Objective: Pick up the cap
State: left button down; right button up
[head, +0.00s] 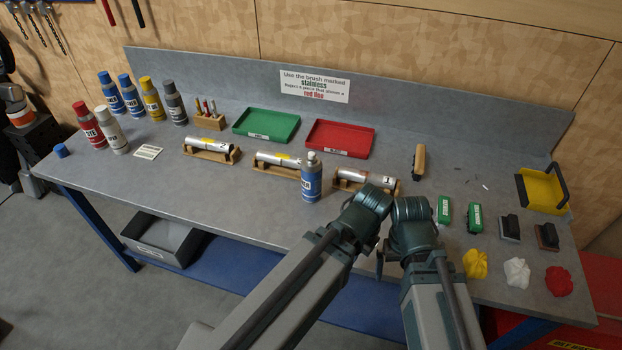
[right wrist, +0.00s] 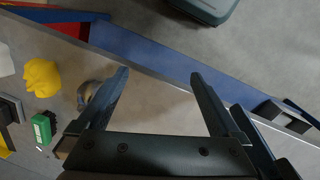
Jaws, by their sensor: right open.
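A small blue cap (head: 61,150) lies on the far left end of the grey workbench, left of the white bottle. A blue spray bottle (head: 311,176) with a bare pale top stands upright near the middle front edge. My right gripper (head: 380,262) is mostly hidden by my arm links, low at the bench's front edge and far right of the cap. In the right wrist view its two fingers (right wrist: 160,78) are spread with nothing between them, over the bench edge. The cap is not in that view. My left gripper is not in view.
Several bottles (head: 86,125) stand close behind the cap. Metal cylinders (head: 282,160) rest in wooden cradles along the middle. Green (head: 266,124) and red (head: 339,137) trays lie behind. The front left bench surface is clear.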

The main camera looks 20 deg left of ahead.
aim_at(61, 150)
jog(key=u, duration=2.25)
jog(key=z, duration=1.6)
jog(key=i+j+u, duration=0.15)
jog(key=j, duration=0.35)
jog(key=i+j+u, duration=0.15)
jog(key=j, duration=0.35)
jog(key=i+j+u, duration=0.15)
jog(key=i+j, duration=0.15)
jog(key=j, duration=0.15)
jog(key=i+j+u, duration=0.15)
jog(key=j, duration=0.3)
jog(key=i+j+u, duration=0.1)
jog(key=i+j, duration=0.3)
